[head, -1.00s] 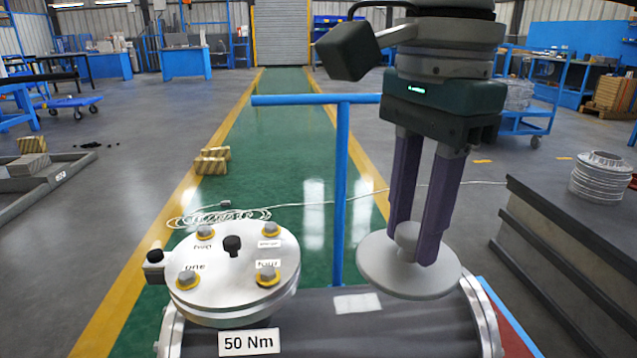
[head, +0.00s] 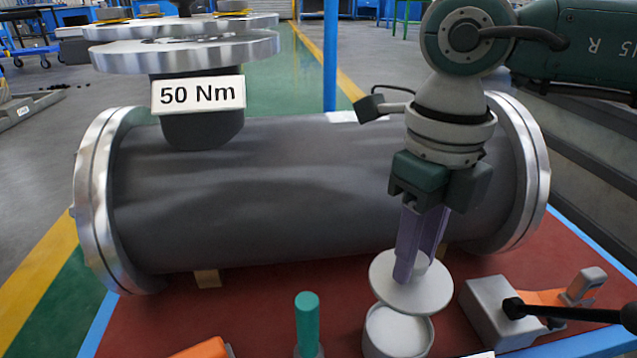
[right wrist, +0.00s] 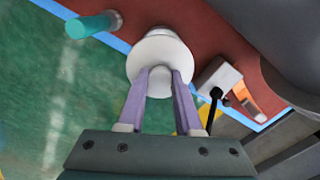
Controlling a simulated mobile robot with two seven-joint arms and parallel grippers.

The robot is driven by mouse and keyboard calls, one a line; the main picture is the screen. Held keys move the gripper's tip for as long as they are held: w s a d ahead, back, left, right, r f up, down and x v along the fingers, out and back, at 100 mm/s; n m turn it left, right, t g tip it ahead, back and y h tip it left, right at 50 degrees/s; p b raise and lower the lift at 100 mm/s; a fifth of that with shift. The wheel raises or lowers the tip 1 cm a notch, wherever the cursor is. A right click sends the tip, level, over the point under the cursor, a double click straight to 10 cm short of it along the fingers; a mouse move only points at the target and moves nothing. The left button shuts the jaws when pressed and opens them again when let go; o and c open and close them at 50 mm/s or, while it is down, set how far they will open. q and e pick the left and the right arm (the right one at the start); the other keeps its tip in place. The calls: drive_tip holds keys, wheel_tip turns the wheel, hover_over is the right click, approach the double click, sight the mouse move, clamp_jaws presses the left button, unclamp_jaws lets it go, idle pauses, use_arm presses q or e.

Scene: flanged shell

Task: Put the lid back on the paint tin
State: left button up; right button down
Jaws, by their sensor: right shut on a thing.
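My right gripper (head: 418,268) is shut on the knob of a pale grey round lid (head: 384,288). The purple fingers point down. The lid is roughly level and shows just above the open top of a pale paint tin (head: 397,335), overlapping its far rim in the head view. I cannot tell whether lid and tin touch. In the right wrist view, the lid (right wrist: 143,62) is between and beyond the fingertips and hides most of what is under it. My left gripper is out of view.
The large grey flanged shell (head: 300,200) lies behind the tin on a red mat (head: 260,300). A teal-topped upright thing (head: 307,315) stands left of the tin. A pale block with an orange part (head: 495,312) and a black-handled tool (head: 570,313) are close on the right.

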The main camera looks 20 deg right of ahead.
wheel_tip(320, 180, down, 3)
drive_tip(key=shift+d+r+m+b, duration=0.15)
drive_tip(key=shift+r+m+b, duration=0.05)
drive_tip(key=shift+m+b, duration=0.3)
wheel_tip(320, 180, down, 4)
drive_tip(key=b, duration=0.4)
drive_tip(key=shift+f, duration=0.2)
drive_tip(key=shift+f+b, duration=0.7)
drive_tip(key=shift+f, duration=0.15)
use_arm(q)
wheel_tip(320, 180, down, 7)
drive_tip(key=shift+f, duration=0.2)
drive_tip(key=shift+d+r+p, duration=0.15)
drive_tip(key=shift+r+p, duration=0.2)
drive_tip(key=shift+p, duration=0.05)
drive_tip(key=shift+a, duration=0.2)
use_arm(e)
drive_tip(key=shift+f, duration=0.1)
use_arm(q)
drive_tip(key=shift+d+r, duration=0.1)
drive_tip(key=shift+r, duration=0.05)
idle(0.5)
